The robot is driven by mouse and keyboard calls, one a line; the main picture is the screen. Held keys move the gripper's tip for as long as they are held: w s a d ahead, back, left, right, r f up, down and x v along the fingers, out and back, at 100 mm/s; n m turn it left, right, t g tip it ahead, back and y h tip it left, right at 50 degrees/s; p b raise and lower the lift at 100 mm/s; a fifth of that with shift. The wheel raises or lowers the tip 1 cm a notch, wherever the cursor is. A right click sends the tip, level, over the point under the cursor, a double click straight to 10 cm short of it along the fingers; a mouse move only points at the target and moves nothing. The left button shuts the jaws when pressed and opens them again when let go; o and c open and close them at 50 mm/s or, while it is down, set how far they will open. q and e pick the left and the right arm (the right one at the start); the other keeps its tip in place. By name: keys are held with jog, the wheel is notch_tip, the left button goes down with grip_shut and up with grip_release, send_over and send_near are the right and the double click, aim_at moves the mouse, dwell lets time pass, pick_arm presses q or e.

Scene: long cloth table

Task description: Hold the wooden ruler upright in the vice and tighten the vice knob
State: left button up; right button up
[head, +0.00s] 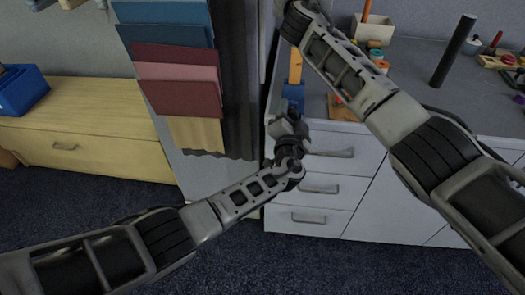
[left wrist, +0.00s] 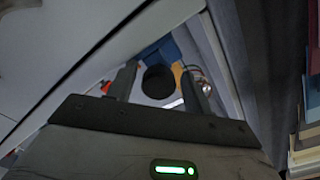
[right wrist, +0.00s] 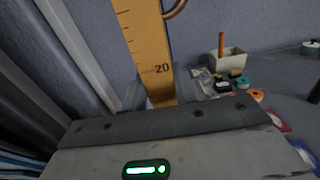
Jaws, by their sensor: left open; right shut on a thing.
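The wooden ruler (head: 295,66) stands upright at the blue vice (head: 293,94) on the workbench's near left edge. My right gripper (right wrist: 162,103) is shut on the ruler, whose scale and "20" mark show in the right wrist view; in the head view it is cut off at the top. My left gripper (head: 288,128) is open just below and in front of the vice. In the left wrist view, the dark round vice knob (left wrist: 158,82) lies between its two fingers, with the blue vice body (left wrist: 160,50) behind. Whether the fingers touch the knob I cannot tell.
White drawers (head: 318,190) are below the bench top, close to my left arm. Hanging folders (head: 178,75) and a dark curtain are to the left. A white box (head: 372,28), a dark upright rod (head: 455,50) and small parts stand on the bench.

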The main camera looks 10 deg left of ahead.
pick_arm(q)
jog(key=shift+s+f, duration=0.1)
jog(key=shift+f, duration=0.1)
jog(key=n, duration=0.4)
jog(key=shift+d, duration=0.1)
jog(key=n, duration=0.4)
jog(key=shift+r+n, duration=0.1)
jog(key=shift+n, duration=0.3)
jog(key=shift+s+n, duration=0.25)
jog(key=shift+n, duration=0.35)
jog(key=s, duration=1.1)
jog(key=s+a+f+g+h, duration=0.1)
jog(key=s+a+f+g, duration=0.5)
jog(key=s+a+f, duration=0.5)
jog(key=s+a, duration=0.1)
jog(key=s, duration=0.2)
jog(key=shift+s+a+f+m+g, duration=0.15)
jog(key=shift+s+f+m+g, duration=0.05)
jog(key=shift+m+g, duration=0.2)
